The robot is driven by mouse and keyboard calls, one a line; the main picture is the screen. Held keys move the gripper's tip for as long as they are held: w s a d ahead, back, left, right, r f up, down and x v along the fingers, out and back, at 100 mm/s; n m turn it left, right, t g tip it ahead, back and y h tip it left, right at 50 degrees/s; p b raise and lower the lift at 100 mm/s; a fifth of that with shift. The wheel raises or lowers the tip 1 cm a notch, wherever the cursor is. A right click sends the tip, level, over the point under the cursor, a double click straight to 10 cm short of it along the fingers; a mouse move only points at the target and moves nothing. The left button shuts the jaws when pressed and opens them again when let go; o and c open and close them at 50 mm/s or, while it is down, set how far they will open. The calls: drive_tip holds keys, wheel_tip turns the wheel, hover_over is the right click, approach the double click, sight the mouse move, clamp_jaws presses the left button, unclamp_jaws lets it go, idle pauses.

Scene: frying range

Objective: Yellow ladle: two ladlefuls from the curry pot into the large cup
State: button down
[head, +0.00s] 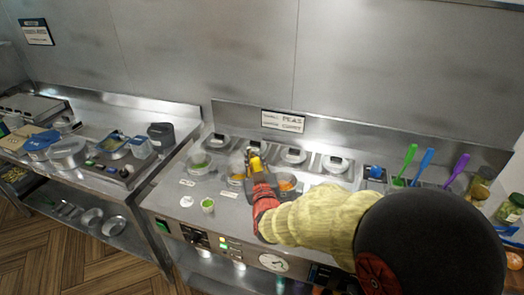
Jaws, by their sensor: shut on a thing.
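My gripper (259,174) is shut on the yellow ladle (255,160) over the pots in the middle of the range. The ladle's bowl is hidden or too small to make out, so I cannot tell what it holds. A pot with yellow-orange contents (236,178) stands just left of the gripper, and a pot with orange contents (287,185) stands to its right, partly behind my arm. I cannot read which one is curry. A cup with green contents (207,205) stands on the front counter; I cannot tell whether it is the large cup.
A pot with green contents (200,164) stands at the left. A white lid (186,201) lies beside the cup. Several lids rest along the back. Green (410,157), blue (427,160) and purple (459,165) ladles stand at the right. A second counter with pans is at the left.

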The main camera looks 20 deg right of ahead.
drive_tip(key=w+a+f+n+p, duration=0.1)
drive_tip(key=a+f+n+p, duration=0.1)
drive_tip(key=a+f+n, duration=0.5)
drive_tip(key=w+a+f+n+g+h+p, duration=0.1)
drive_tip(key=w+a+f+n+p, duration=0.1)
drive_tip(key=a+f+n, duration=0.4)
drive_tip(key=shift+w+a+f+n+h+p, duration=0.35)
drive_tip(key=shift+a+f+p, duration=0.35)
drive_tip(key=shift+a+f, duration=0.55)
drive_tip(key=shift+d+f, duration=0.1)
drive_tip(key=shift+d, duration=0.05)
idle(0.7)
